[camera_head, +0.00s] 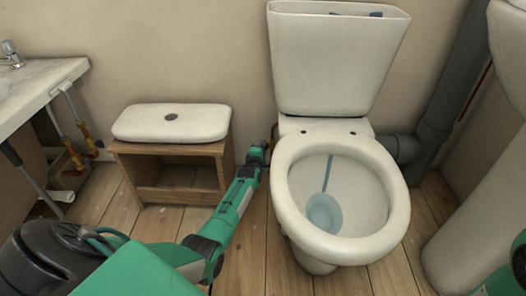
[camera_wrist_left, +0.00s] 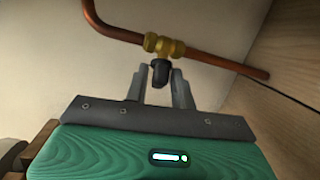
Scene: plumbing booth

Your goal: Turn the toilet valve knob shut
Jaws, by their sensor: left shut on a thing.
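The toilet valve has a brass body (camera_wrist_left: 165,46) on a copper pipe (camera_wrist_left: 215,62) in the left wrist view. Its small black knob (camera_wrist_left: 159,72) points toward my left gripper (camera_wrist_left: 159,84). The two grey fingers are shut on the knob, one on each side. In the head view my left arm reaches forward along the floor, and the left gripper (camera_head: 258,154) is low by the wall, left of the toilet (camera_head: 326,60). The knob is hidden there; a bit of copper pipe (camera_head: 273,131) shows just above. My right gripper is outside the view.
A wooden cabinet (camera_head: 127,149) with the white cistern lid (camera_head: 172,122) on top stands close left of my left arm. The toilet bowl rim (camera_head: 398,212) is close on the right. A sink counter (camera_head: 42,82) is at far left. Grey drain pipe (camera_head: 440,110) stands at right.

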